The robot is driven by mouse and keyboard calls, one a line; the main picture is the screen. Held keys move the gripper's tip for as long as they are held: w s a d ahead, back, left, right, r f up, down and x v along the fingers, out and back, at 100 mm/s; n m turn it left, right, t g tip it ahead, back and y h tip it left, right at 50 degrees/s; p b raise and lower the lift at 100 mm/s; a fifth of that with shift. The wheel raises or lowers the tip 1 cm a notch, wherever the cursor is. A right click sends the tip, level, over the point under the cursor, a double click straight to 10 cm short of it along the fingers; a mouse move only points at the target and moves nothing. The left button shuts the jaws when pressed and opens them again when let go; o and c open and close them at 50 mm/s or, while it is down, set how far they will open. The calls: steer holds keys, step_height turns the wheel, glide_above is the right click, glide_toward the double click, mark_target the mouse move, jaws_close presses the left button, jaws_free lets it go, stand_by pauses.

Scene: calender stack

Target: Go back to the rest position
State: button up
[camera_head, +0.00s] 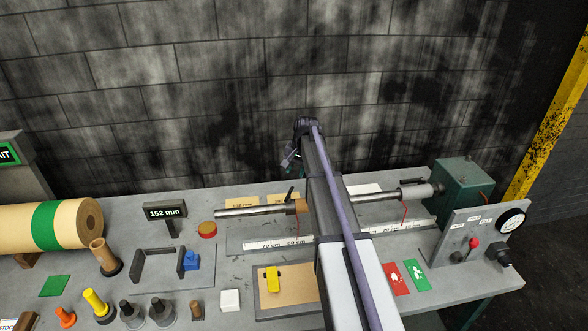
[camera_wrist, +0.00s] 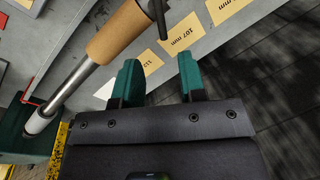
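My gripper (camera_head: 289,158) is small and dark in the head view, at the far end of my arm, above the back of the bench (camera_head: 225,277) and in front of the block wall. In the wrist view my gripper (camera_wrist: 160,78) shows two green fingers standing well apart with nothing between them, so it is open and empty. A metal shaft (camera_wrist: 83,88) with a brown sleeve (camera_wrist: 118,32) lies beyond the fingers at upper left, apart from them. The shaft (camera_head: 250,210) and the sleeve (camera_head: 298,206) also show in the head view, partly behind my arm.
Yellow size cards (camera_wrist: 186,31) lie on the bench behind the shaft. A green housing (camera_head: 463,185) and a control panel (camera_head: 478,238) stand at right. A large roll (camera_head: 20,228) lies at left.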

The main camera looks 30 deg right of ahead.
steer(key=shift+f, duration=0.1)
steer(key=s+a+f+n+b, duration=0.3)
steer(key=s+a+f+b, duration=0.2)
steer(key=s+a, duration=0.3)
steer(key=s+a+f+n+g+h+b, duration=0.1)
steer(key=s+a+f+n+b, duration=0.2)
steer(key=s+a+f+b, duration=0.2)
steer(key=s+a+f+n+b, duration=0.3)
steer(key=s+a+f+b, duration=0.3)
steer(key=s+a, duration=0.5)
steer(key=s, duration=0.6)
steer(key=shift+f+g+h, duration=0.15)
steer(key=shift+g+h, duration=0.15)
